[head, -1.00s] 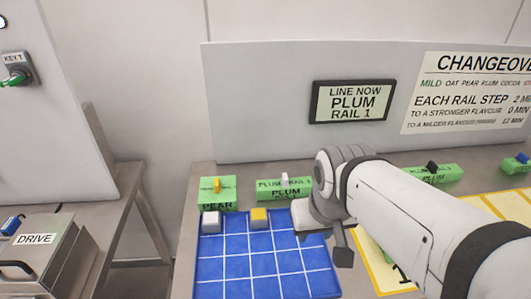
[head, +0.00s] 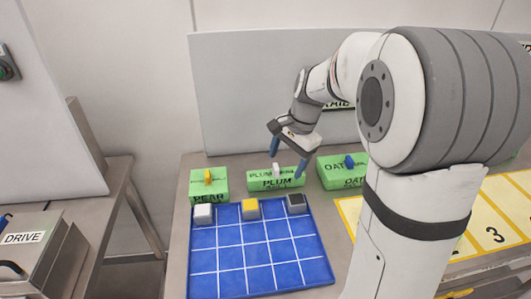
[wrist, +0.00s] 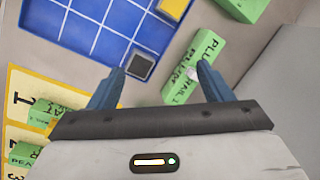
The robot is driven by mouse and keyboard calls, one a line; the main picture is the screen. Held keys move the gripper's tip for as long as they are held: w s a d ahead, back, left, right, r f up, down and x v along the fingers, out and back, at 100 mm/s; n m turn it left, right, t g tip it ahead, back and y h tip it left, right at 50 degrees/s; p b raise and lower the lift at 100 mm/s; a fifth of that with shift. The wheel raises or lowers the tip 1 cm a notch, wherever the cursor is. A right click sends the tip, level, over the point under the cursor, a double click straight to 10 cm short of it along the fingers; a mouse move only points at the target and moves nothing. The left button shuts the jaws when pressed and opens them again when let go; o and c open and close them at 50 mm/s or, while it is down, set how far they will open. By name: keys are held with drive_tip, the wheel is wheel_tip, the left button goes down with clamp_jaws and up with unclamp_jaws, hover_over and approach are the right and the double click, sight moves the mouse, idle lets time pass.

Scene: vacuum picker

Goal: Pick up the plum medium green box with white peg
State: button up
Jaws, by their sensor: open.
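The plum green box (head: 262,184) with a white peg (head: 276,170) stands on the table behind the blue gridded tray, between two other green boxes. Its label reads PLUM. It also shows in the wrist view (wrist: 210,48), near my right-hand fingertip, with RAIL 1 readable. My gripper (head: 288,172) is open and empty. I cannot tell the exact height gap.
A pear green box (head: 197,185) with a yellow peg stands left, and an oat green box (head: 335,179) with a blue peg right. The blue tray (head: 258,256) holds white, yellow and black blocks along its far edge. A grey panel (head: 240,100) rises behind.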

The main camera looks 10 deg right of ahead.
sight(276, 173)
drive_tip(key=w+f+m, duration=0.2)
drive_tip(key=w+f, duration=0.1)
drive_tip(key=w, duration=0.1)
drive_tip(key=w+d+f+m+y, duration=0.1)
drive_tip(key=w+f+m, duration=0.1)
drive_tip(key=w+f, duration=0.1)
drive_tip(key=w+d+f+m+y, duration=0.1)
drive_tip(key=w+f+m, duration=0.2)
drive_tip(key=w, duration=0.2)
drive_tip(key=shift+w+g, duration=0.1)
drive_tip(key=shift+g, duration=0.3)
drive_tip(key=shift+w+a+f, duration=0.1)
drive_tip(key=shift+w+f, duration=0.05)
drive_tip(key=shift+f, duration=0.4)
drive_tip(key=x, duration=0.2)
drive_tip(key=p+x, duration=0.1)
drive_tip(key=x, duration=0.4)
drive_tip(key=shift+d+f, duration=0.15)
drive_tip(key=shift+d, duration=0.25)
drive_tip(key=shift+c, duration=0.3)
drive_tip(key=c, duration=1.1)
